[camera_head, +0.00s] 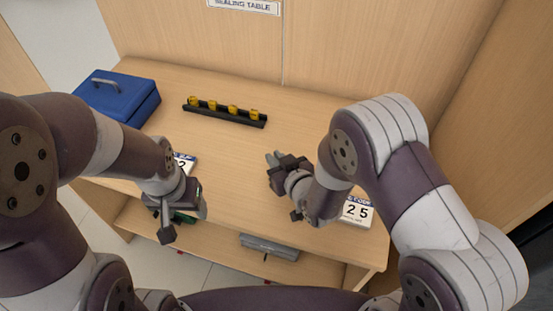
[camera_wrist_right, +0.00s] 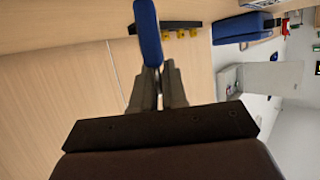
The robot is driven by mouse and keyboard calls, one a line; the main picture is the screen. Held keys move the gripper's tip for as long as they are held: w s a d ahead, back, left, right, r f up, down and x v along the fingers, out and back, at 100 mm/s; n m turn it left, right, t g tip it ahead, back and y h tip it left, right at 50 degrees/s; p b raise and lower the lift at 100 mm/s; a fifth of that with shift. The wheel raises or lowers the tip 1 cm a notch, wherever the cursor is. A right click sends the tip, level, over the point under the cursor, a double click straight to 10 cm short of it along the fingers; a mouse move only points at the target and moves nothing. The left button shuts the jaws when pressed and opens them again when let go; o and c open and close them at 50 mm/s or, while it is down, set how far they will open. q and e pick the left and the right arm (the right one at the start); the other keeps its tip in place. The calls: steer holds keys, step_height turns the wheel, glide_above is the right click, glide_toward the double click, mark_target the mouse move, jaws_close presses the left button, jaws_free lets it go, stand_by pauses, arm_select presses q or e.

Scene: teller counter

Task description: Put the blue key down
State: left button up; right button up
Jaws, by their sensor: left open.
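The blue key (camera_wrist_right: 148,35) is in the right wrist view, its blue end sticking out beyond the fingertips and its thin shank between them. My right gripper (camera_wrist_right: 157,88) is shut on the key's shank. In the head view my right gripper (camera_head: 280,170) is over the right half of the table; the key's blue end cannot be made out there. My left gripper (camera_head: 183,212) is open and empty near the table's front edge, at the left, away from the key.
The wooden table (camera_head: 240,165) has free room in its middle. A black rack (camera_head: 225,116) with several yellow pieces stands at the back. A blue cash box (camera_head: 117,95) is at back left. A grey object (camera_head: 270,247) is on the lower shelf.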

steer(key=shift+o, duration=1.1)
